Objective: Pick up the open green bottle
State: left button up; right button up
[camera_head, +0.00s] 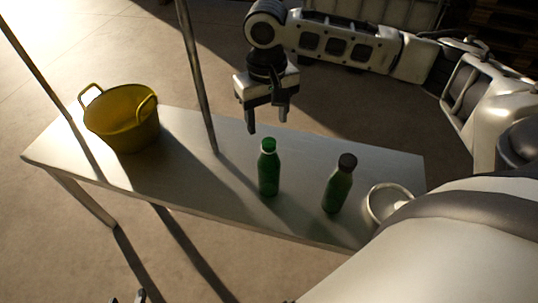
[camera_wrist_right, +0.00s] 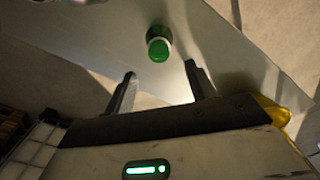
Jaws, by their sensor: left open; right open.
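A green bottle (camera_head: 268,172) with a bright green top and a pale ring at its neck stands upright mid-table. A second green bottle (camera_head: 337,190) with a dark top stands to its right. I cannot tell for sure which one is open. My right gripper (camera_head: 267,122) is open and empty, pointing down above and behind the bright-topped bottle. In the right wrist view a bottle's green top (camera_wrist_right: 159,47) lies just beyond the gap between the open right fingers (camera_wrist_right: 160,70). Only the fingertips of my left gripper (camera_head: 128,297) show at the bottom edge, open and empty.
The bottles stand on a narrow pale table (camera_head: 232,184). A yellow bucket (camera_head: 121,122) is at its left end and a white round bowl (camera_head: 378,207) at its right end. Clear tabletop lies between bucket and bottles.

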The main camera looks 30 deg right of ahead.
aim_at(269, 142)
notch_tip(269, 142, down, 3)
jog(key=shift+r, duration=0.15)
jog(key=f, duration=0.5)
jog(key=shift+s+b, duration=0.35)
grip_shut()
